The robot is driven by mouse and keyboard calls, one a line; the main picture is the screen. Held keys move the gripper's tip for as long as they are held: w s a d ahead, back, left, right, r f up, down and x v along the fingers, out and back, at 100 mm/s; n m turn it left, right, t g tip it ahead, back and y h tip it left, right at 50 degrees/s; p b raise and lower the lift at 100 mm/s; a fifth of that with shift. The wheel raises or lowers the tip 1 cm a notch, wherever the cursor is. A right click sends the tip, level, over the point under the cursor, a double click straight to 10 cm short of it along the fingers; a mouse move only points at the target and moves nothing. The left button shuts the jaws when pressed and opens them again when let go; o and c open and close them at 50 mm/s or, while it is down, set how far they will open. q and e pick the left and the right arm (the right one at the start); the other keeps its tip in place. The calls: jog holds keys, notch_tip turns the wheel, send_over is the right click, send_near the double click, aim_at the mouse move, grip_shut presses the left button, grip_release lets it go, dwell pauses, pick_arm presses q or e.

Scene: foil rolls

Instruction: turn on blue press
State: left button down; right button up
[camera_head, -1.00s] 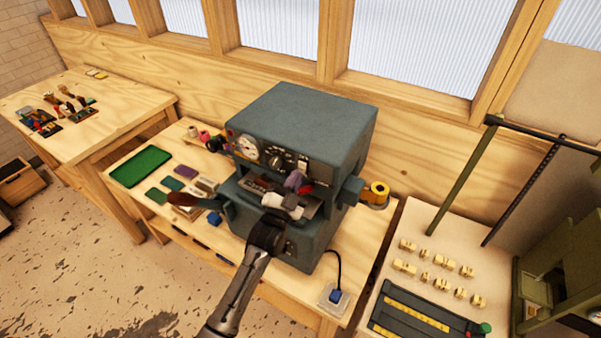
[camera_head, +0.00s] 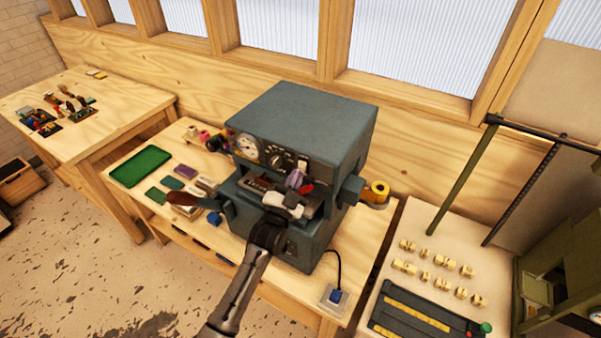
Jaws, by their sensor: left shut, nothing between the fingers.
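The blue-grey press (camera_head: 305,120) stands on the wooden bench in the middle of the head view. Its upper front panel carries a round white gauge (camera_head: 247,147), a dark knob (camera_head: 276,160) and a small pale switch (camera_head: 302,166) at the right. My left arm comes up from the bottom of the view. My left gripper (camera_head: 296,183) is shut and empty in front of the panel, just below the pale switch. I cannot tell whether its tips touch the panel. My arm hides part of the press's lower front. My right gripper is not in view.
A brown-handled lever (camera_head: 183,199) sticks out at the press's left. A gold foil roll (camera_head: 379,189) sits on its right side. A green tray (camera_head: 140,166) and small coloured blocks lie on the bench. A socket with a blue plug (camera_head: 335,296) is at the front right.

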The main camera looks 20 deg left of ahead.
pick_arm(q)
jog(key=shift+w+f, duration=0.1)
jog(key=shift+w, duration=0.1)
dwell(0.4)
jog(key=shift+w+d+f+b, duration=0.1)
jog(key=shift+w+f+b, duration=0.05)
jog(key=shift+w+b, duration=0.2)
jog(key=shift+s, duration=0.1)
dwell(0.6)
jog(key=shift+s+r+p, duration=0.25)
jog(key=shift+s+p, duration=0.4)
jog(key=shift+p, duration=0.2)
